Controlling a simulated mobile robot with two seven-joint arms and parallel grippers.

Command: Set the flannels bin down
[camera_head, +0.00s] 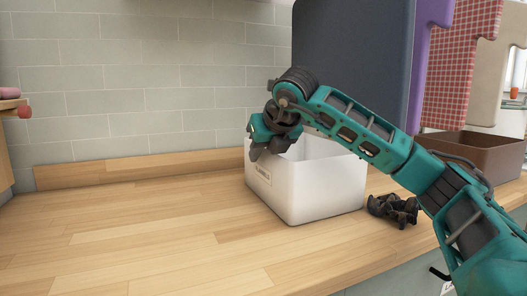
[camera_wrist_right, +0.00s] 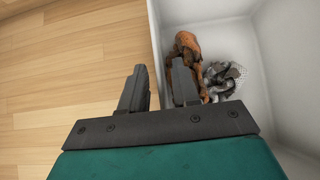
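The flannels bin (camera_head: 325,190) is a white, open-topped box with a small label on its left face. It appears to rest upright on the wooden counter, though a small gap under it could not be told. My right gripper (camera_head: 262,146) is at its left rim. An orange-brown cloth (camera_wrist_right: 188,45) and a grey-white patterned cloth (camera_wrist_right: 222,78) lie inside the bin. My left gripper is out of view.
A dark crumpled item (camera_head: 393,209) lies right of the bin. A brown bin (camera_head: 470,152) stands farther right, near hanging towels (camera_head: 462,65). A large dark panel (camera_head: 352,55) rises behind. The wooden counter (camera_head: 130,220) is clear to the left, up to the tiled wall.

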